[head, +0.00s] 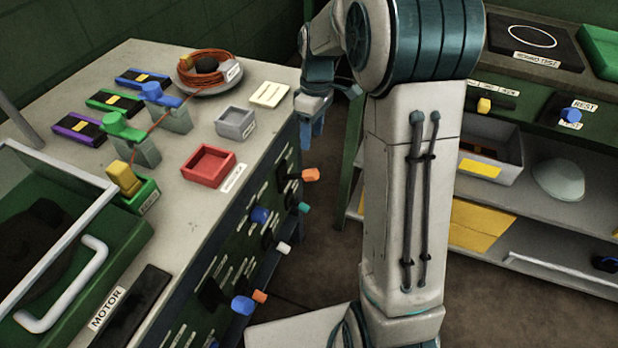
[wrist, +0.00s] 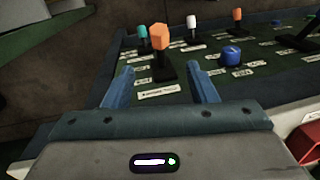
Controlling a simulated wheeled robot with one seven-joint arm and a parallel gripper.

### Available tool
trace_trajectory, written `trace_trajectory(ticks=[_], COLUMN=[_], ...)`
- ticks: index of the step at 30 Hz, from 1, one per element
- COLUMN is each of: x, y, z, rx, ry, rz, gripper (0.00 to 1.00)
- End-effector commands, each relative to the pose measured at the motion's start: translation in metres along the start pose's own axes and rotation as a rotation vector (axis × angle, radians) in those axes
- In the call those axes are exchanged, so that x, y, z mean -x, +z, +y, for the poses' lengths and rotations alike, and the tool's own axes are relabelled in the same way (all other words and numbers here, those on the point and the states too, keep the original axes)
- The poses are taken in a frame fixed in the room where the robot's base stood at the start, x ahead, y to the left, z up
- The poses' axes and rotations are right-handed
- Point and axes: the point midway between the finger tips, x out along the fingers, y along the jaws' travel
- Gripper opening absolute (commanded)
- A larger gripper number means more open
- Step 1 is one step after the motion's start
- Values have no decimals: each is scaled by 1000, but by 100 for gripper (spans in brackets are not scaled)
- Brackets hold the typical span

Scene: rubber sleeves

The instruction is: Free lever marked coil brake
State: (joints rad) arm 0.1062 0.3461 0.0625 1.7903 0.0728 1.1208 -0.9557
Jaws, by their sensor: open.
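Several levers with coloured grips stand on the green front panel of the left bench. Their small labels are too blurred to read, so I cannot tell which is marked coil brake. My gripper (wrist: 160,88) is open and empty, its two blue fingers pointing at the panel. An orange-gripped lever (wrist: 161,60) stands upright ahead, between the fingers in the picture but apart from them. Teal (wrist: 143,36), white (wrist: 191,22) and another orange (wrist: 237,15) levers stand beyond. In the head view my gripper (head: 312,132) hangs above the nearest orange lever (head: 311,174).
A blue round knob (wrist: 233,54) sits on the panel right of the near lever. A red tray (head: 209,165), a grey tray (head: 235,121) and a cable coil (head: 209,68) are on the bench top. Shelves (head: 540,275) stand at right, with open floor between.

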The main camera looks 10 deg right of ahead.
Motion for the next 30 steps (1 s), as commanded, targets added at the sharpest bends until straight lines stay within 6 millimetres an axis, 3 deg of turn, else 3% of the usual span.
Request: trace_trajectory(ticks=[5,15,21,30], x=[-19,-91,-123,-138], y=[0,0,0,0], z=[1,0,1,1], rx=[6,5,4,4], ry=[-5,-5,-4,-2], rz=[-2,-3,-3,-1], gripper=[52,52,52,52])
